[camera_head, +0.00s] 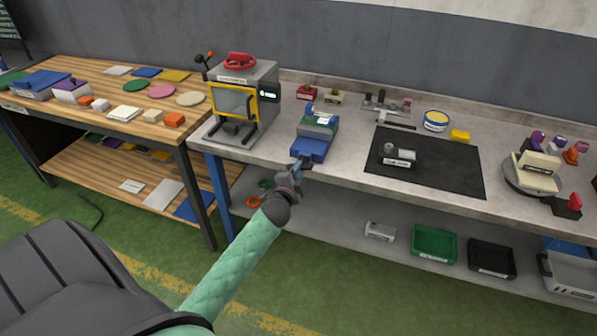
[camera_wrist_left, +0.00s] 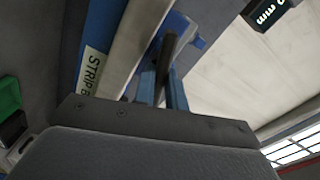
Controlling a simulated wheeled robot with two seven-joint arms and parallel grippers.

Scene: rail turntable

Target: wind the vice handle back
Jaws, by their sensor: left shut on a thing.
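The blue vice (camera_head: 312,142) stands at the front edge of the grey workbench, right of the grey machine. My left gripper (camera_head: 299,165) is at the front end of the vice, where its handle is. In the left wrist view the dark handle bar (camera_wrist_left: 168,52) runs between the two blue fingers of my left gripper (camera_wrist_left: 163,85), which is shut on it. In the head view the handle is mostly hidden by the gripper. The blue vice body (camera_wrist_left: 172,25) shows behind the handle in the wrist view. My right gripper is not in view.
The grey machine (camera_head: 262,88) with a yellow-framed window stands just left of the vice. A black mat (camera_head: 440,170) with small grey parts lies to the right. A lower shelf (camera_head: 330,235) with bins (camera_head: 434,244) is below the bench edge.

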